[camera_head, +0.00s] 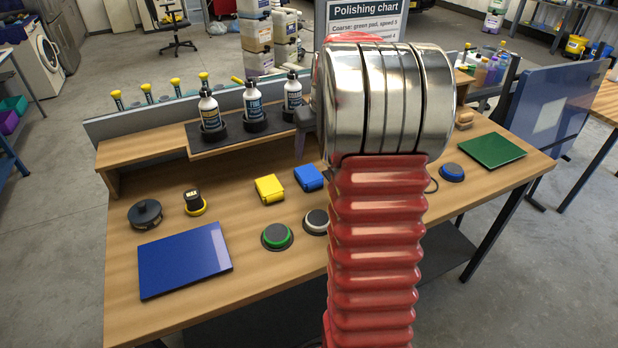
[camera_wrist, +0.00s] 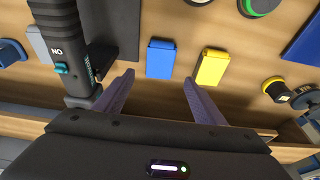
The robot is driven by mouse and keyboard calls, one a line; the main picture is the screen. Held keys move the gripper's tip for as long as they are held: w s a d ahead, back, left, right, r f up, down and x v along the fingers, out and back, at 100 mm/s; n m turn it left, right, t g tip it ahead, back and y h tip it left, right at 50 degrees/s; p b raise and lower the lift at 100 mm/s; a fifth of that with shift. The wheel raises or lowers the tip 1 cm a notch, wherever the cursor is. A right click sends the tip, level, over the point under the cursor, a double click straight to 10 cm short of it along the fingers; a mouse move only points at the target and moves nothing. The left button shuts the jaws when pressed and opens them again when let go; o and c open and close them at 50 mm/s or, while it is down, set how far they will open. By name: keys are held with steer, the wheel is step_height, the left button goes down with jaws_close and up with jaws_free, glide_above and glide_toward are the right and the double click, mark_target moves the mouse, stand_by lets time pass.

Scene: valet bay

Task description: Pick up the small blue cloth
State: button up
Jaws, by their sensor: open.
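The small blue cloth (camera_head: 308,177) is a folded block lying on the wooden bench, just left of my red arm in the head view. A similar yellow cloth (camera_head: 269,189) lies close beside it on the left. My gripper (camera_wrist: 158,78) is open and empty, with purple fingers wide apart. In the head view my arm hides most of it.
A dark tool (camera_wrist: 72,45) with a teal switch stands close left of my left finger in the wrist view. Round pads (camera_head: 277,236), a blue panel (camera_head: 185,258) and a green panel (camera_head: 492,150) lie on the bench.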

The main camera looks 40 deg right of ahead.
glide_above(310, 174)
steer(key=s, duration=0.1)
steer(key=f, duration=0.7)
steer(key=shift+s+a+f, duration=0.1)
steer(key=shift+s+a, duration=0.1)
steer(key=shift+a, duration=0.1)
steer(key=shift+x, duration=2.6)
steer(key=shift+w, duration=0.1)
steer(key=shift+c, duration=0.4)
steer(key=c, duration=0.7)
